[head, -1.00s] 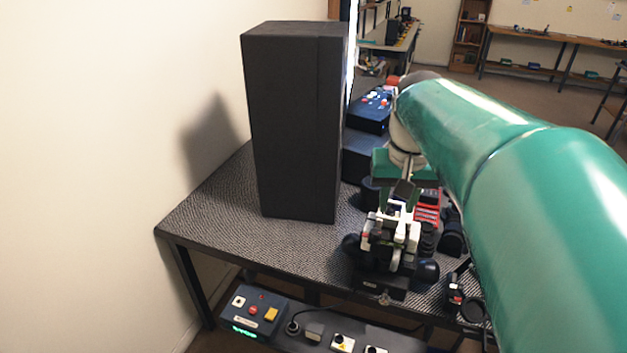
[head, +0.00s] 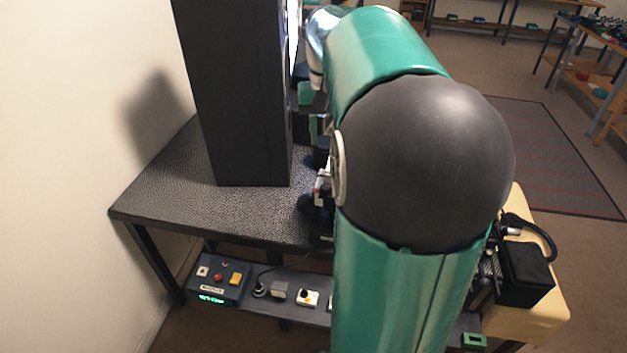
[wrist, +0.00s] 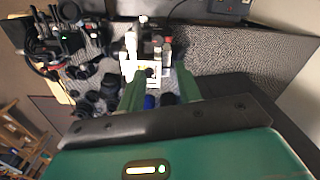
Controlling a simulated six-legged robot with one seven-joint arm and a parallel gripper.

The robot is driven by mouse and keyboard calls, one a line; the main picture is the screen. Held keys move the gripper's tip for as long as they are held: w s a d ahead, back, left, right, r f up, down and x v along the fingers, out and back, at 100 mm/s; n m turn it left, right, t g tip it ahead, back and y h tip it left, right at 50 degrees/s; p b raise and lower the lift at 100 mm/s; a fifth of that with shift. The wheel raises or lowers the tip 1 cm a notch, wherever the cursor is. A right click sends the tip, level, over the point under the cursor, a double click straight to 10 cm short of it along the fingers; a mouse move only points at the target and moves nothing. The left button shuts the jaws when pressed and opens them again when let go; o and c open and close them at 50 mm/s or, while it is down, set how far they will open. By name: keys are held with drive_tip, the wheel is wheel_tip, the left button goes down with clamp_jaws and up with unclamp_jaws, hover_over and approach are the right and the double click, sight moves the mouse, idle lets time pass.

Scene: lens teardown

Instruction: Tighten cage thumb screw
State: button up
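A white and black clamp-like assembly (wrist: 131,45) with small knobs stands on the bench, beyond my fingertips in the wrist view. I cannot tell which part of it is the cage thumb screw. My gripper (wrist: 158,84) has two green fingers, apart, with a gap between them that shows part of the assembly and a small blue piece (wrist: 149,102). No held thing shows between the fingers. I cannot tell whether a fingertip touches the assembly. In the head view my arm hides most of the assembly and the gripper.
A tall black box (head: 235,100) stands on the textured bench (head: 180,185), left of my arm. A control box (head: 218,283) with coloured buttons sits on a lower shelf. Several dark round parts (wrist: 95,95) crowd the bench left of the assembly. Bare bench lies at right (wrist: 235,60).

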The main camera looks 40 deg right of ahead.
sight(326, 186)
drive_tip(key=f, duration=1.3)
drive_tip(key=shift+s+d+f, duration=0.1)
drive_tip(key=shift+s+f, duration=0.1)
drive_tip(key=shift+f, duration=0.15)
drive_tip(key=shift+c, duration=0.4)
drive_tip(key=c, duration=0.6)
